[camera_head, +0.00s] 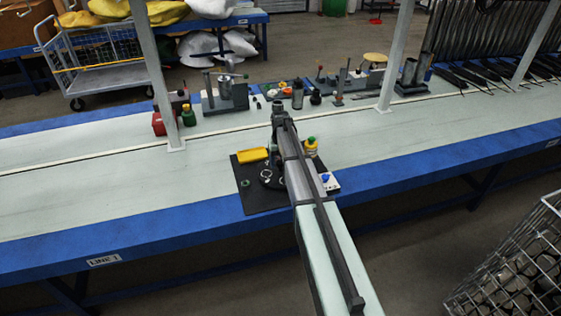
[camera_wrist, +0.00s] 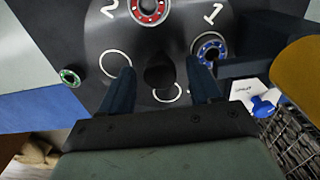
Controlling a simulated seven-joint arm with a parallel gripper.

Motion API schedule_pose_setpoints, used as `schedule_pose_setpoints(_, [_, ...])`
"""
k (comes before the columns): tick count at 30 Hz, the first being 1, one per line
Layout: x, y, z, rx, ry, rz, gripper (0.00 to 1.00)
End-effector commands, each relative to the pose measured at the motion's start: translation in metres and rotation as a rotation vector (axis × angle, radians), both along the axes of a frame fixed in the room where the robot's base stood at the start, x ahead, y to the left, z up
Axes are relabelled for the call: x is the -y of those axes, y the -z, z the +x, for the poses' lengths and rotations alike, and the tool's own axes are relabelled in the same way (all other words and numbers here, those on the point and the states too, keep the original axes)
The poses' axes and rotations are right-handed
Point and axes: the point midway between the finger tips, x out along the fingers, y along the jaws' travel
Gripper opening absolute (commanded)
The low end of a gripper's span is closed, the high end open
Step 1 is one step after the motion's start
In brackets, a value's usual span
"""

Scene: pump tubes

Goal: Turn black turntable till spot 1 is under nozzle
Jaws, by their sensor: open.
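The black turntable (camera_wrist: 128,38) fills the upper middle of the wrist view, with white numbers 2 and 1 and white circles. The white 1 (camera_wrist: 213,14) is at its upper right, near a blue ring (camera_wrist: 208,48). A red ring (camera_wrist: 148,10) is near the 2. My gripper (camera_wrist: 160,70) is open, its two dark fingers on either side of a dark round knob (camera_wrist: 160,78); I cannot tell whether they touch it. In the head view the turntable (camera_head: 268,173) is partly hidden by my arm. I cannot make out the nozzle for certain.
A yellow-green bottle (camera_head: 311,147) and a white box with a blue part (camera_head: 328,182) stand right of my arm. A green ring (camera_wrist: 69,76) lies apart. The bench is clear to the left.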

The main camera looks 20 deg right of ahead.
Motion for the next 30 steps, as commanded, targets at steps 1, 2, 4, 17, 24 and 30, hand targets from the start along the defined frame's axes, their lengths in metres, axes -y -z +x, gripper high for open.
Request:
schedule_pose_setpoints(1, [0.0, 0.0, 0.0, 0.0, 0.0, 0.0, 0.63])
schedule_pose_setpoints(2, [0.0, 0.0, 0.0, 0.0, 0.0, 0.0, 0.63])
schedule_pose_setpoints(4, [0.0, 0.0, 0.0, 0.0, 0.0, 0.0, 0.63])
schedule_pose_setpoints(17, [0.0, -0.056, 0.0, 0.003, 0.0, 0.0, 0.63])
schedule_pose_setpoints(24, [0.0, -0.1, 0.0, 0.002, 0.0, 0.0, 0.63])
schedule_pose_setpoints(30, [0.0, -0.126, 0.0, 0.001, 0.0, 0.0, 0.63])
